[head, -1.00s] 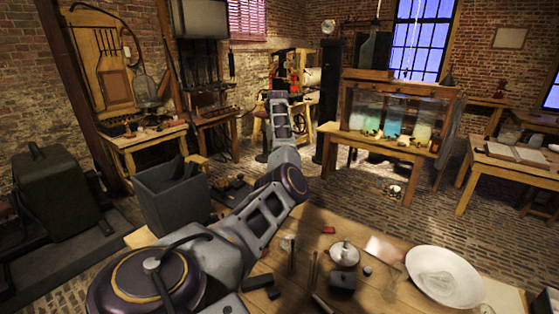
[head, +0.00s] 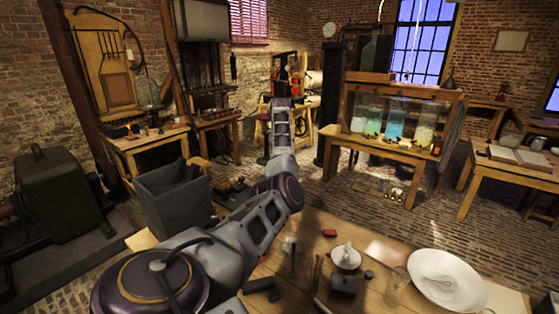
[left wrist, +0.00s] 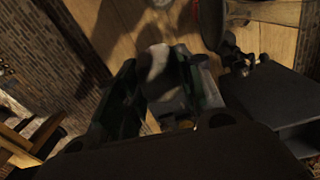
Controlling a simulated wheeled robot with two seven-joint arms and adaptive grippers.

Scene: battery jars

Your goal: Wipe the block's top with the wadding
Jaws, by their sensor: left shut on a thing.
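My left gripper (left wrist: 162,95) shows in the left wrist view, its dark green-black fingers shut on a pale, soft-looking lump that appears to be the wadding (left wrist: 158,66). The lump is in shadow and its lower part is hidden. In the head view my left arm reaches in from the lower left, and its fingers cannot be made out. A small dark block (head: 345,284) sits on the wooden table (head: 428,303) in the head view; I cannot tell whether it is the one to be wiped. My right gripper is not in view.
A small white dish (head: 346,257) stands behind the dark block. A glass (head: 395,287) and a large white bowl (head: 447,280) are to its right. A red piece (head: 329,233) lies at the far edge. A grey bin (head: 175,200) stands left of the table.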

